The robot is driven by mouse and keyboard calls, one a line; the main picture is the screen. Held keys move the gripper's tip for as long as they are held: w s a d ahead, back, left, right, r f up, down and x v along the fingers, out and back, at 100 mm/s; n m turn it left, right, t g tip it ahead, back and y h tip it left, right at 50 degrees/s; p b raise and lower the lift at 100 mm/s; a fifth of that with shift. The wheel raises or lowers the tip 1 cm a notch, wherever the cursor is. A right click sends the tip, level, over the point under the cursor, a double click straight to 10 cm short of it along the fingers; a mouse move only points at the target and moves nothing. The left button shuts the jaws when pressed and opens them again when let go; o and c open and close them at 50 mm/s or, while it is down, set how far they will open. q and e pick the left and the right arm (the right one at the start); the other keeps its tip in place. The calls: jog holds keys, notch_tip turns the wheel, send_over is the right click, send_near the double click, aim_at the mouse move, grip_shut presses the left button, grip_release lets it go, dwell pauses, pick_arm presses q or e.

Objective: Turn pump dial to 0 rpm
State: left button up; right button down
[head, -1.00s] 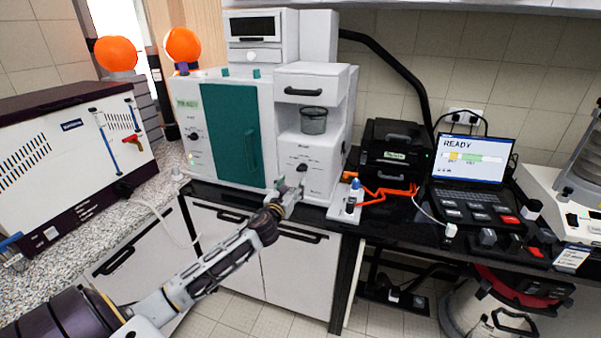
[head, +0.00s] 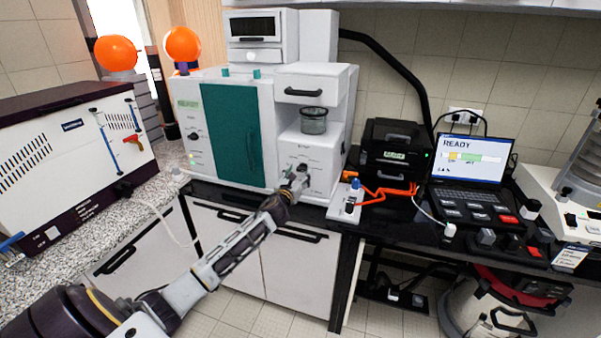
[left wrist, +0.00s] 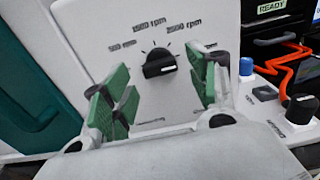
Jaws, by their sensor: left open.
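The pump dial (left wrist: 160,64) is a black knob with a light mark on a white panel, shown in the left wrist view. Printed marks for 500, 1500 and 2500 rpm stand around its upper side; I cannot read its exact setting. My left gripper (left wrist: 157,82) is open, with its green-padded fingers on either side of the dial and apart from it. My right gripper is not in view.
A teal door (head: 232,135) is left of the panel. A small unit with a blue-capped knob (head: 355,184) and an orange cable (head: 385,193) are to the right. A laptop (head: 473,160) reads READY. A clear cup (head: 313,121) stands in the bay above the panel.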

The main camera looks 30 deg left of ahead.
aim_at(302, 169)
pick_arm(q)
jog(key=shift+x, duration=1.1)
jog(key=shift+w, duration=0.15)
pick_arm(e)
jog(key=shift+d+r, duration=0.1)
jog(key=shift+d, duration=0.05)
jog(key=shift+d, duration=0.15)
pick_arm(q)
jog(key=c, duration=1)
